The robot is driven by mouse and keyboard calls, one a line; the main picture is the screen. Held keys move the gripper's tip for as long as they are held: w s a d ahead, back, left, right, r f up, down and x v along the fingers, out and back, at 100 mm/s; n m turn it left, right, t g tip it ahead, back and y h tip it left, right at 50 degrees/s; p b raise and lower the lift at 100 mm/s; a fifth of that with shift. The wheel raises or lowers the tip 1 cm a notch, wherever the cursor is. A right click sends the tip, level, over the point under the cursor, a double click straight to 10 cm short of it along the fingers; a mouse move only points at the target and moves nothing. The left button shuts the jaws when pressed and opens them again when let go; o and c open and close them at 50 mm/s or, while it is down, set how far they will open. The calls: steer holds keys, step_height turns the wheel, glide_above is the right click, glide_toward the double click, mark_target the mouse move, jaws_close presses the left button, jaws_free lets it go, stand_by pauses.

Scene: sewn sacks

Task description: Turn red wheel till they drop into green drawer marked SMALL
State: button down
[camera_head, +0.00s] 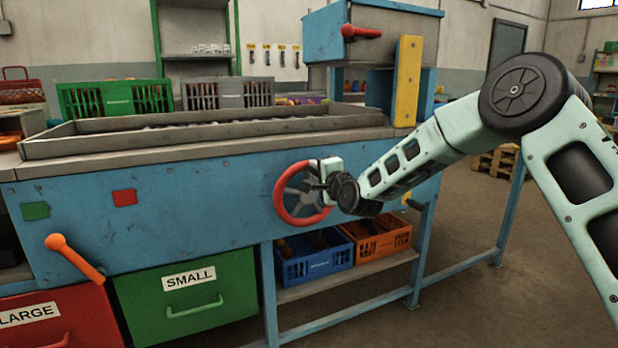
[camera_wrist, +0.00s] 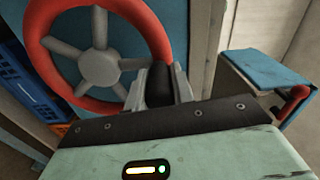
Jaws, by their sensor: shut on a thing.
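The red wheel (camera_head: 281,206) is mounted on the front of the blue machine, with grey spokes and a hub. My gripper (camera_head: 326,181) is at the wheel's right side, shut on its rim. In the wrist view the red wheel (camera_wrist: 47,57) fills the upper left, and my gripper (camera_wrist: 163,84) has its fingers at the rim's lower right. The fingers hide that part of the rim. The green drawer (camera_head: 236,281) marked SMALL is closed, below the machine at left. Its label and handle face forward. What lies inside the drawer is hidden.
A red drawer (camera_head: 88,312) marked LARGE is at lower left. An orange lever (camera_head: 75,258) juts out above it. A blue crate (camera_head: 315,268) and an orange crate (camera_head: 383,243) sit on a low shelf under the wheel. Open floor lies to the right.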

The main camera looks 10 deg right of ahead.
steer(key=shift+w+d+f+m, duration=0.15)
steer(key=shift+d+m, duration=0.45)
steer(key=shift+m, duration=0.15)
steer(key=shift+w+d+f+m, duration=0.1)
steer(key=shift+w+d+m, duration=0.05)
steer(key=shift+d+m, duration=0.55)
steer(key=c, duration=1.2)
jaws_free()
steer(key=shift+a, duration=0.1)
steer(key=p+v, duration=0.1)
steer(key=v, duration=1.6)
steer(key=shift+s+p, duration=0.2)
steer(key=shift+p, duration=0.15)
